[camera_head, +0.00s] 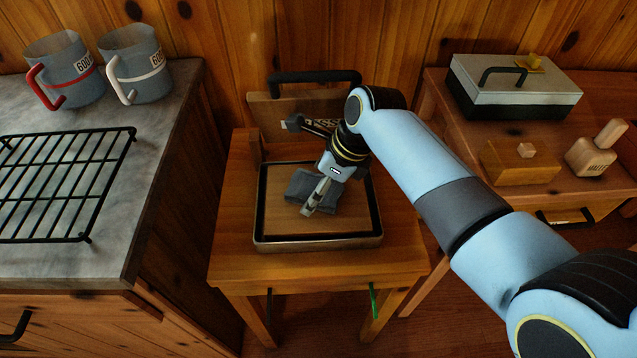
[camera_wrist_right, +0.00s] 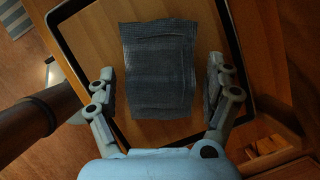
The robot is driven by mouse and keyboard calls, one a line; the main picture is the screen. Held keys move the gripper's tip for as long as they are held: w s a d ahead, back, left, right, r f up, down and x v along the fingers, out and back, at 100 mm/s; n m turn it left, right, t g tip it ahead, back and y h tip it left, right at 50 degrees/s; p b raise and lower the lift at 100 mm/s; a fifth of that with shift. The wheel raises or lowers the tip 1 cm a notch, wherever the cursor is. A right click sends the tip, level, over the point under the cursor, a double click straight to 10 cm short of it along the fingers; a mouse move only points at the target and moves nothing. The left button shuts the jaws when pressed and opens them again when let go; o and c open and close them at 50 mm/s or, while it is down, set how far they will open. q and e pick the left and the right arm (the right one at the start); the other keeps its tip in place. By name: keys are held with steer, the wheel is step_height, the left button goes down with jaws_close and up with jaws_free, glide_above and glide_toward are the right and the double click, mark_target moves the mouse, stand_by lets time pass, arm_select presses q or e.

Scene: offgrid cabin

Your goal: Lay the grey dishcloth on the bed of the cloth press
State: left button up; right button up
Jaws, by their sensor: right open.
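The grey dishcloth (camera_head: 304,184) lies on the bed of the cloth press (camera_head: 277,226), inside its dark rim, and part of it is hidden behind my right gripper (camera_head: 314,200). In the right wrist view the dishcloth (camera_wrist_right: 160,68) looks roughly flat and rectangular on the wooden bed, with the press rim (camera_wrist_right: 80,68) around it. My right gripper's fingers (camera_wrist_right: 165,95) are apart on either side of the cloth, and it appears open just above it. The press lid (camera_head: 290,103) stands raised at the back with a black handle on top. My left gripper is not in view.
A counter at left holds two measuring jugs (camera_head: 66,72) (camera_head: 138,68) and a black wire rack (camera_head: 62,180). At right, a table holds a metal box (camera_head: 515,84), a wooden block (camera_head: 520,160) and a mallet (camera_head: 592,157).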

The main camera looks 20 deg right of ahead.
steer(key=p+v, duration=0.1)
steer(key=v, duration=0.4)
steer(key=shift+w, duration=0.1)
steer(key=s+d, duration=0.7)
steer(key=d, duration=0.2)
steer(key=shift+s+r, duration=0.2)
steer(key=shift+s, duration=0.15)
steer(key=shift+d, duration=0.15)
